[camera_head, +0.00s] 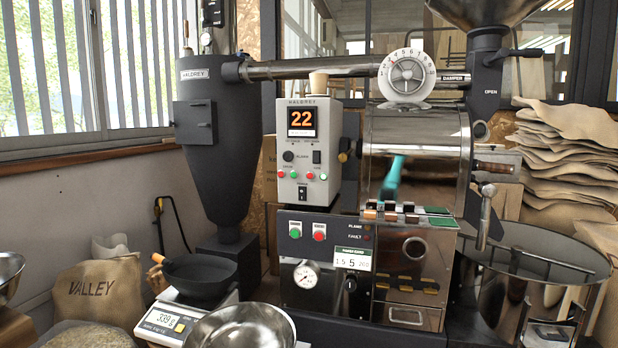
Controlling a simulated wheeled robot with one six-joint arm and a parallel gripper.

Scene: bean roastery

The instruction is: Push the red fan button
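A grey control box (309,155) with an orange "22" display stands left of the shiny roaster drum (417,150). It carries a row of small red and green buttons, among them a small red button (309,175). On the dark panel (335,262) below are a larger green button (295,230) and a larger red button (319,232), side by side. The small labels by the buttons are too small to read, so I cannot tell which red one is the fan's. Nothing covers these buttons. My gripper is not in view.
A metal bowl (238,329) and a scale (184,318) with a dark pan (199,279) stand low in front, left of the panel. A round cooling bin (535,270) stands at right. The space directly before the buttons looks clear.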

